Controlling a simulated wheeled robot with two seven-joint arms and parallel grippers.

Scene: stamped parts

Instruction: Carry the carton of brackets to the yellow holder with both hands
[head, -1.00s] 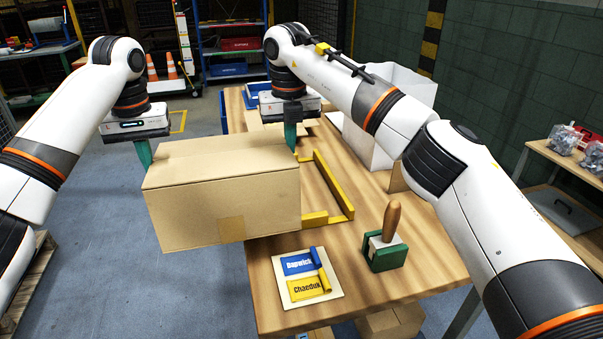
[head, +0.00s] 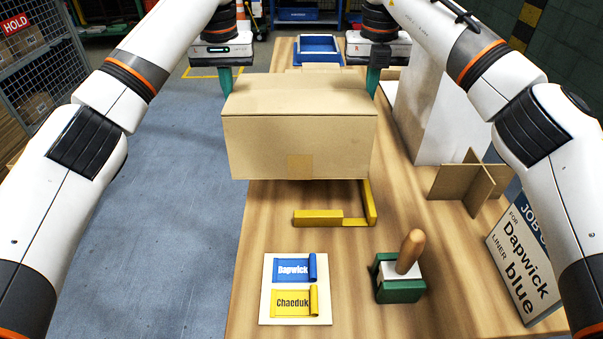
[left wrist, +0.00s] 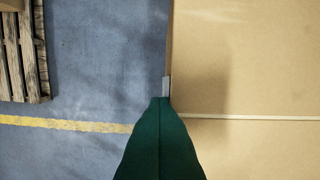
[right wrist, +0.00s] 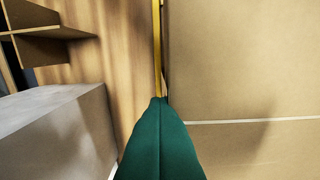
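The closed brown carton (head: 330,148) is held level between my two hands. My left gripper (head: 226,82) is at its left side and my right gripper (head: 373,84) at its right side. In each wrist view the green fingers are together, beside the carton wall, which also shows in the left wrist view (left wrist: 245,70) and the right wrist view (right wrist: 240,70). The yellow holder (head: 325,218) lies on the bench. Its front corner and part of its right side show; the carton hides the rest. The carton seems above the bench; its exact height is unclear.
A plate with blue Dapwick and yellow Chaeduk labels (head: 266,310) and a wooden-handled stamp (head: 409,255) lie nearer on the bench (head: 350,300). Right are cardboard dividers (head: 450,183), a white box (head: 432,120) and a job sign (head: 515,255). A blue tray (head: 318,57) stands behind.

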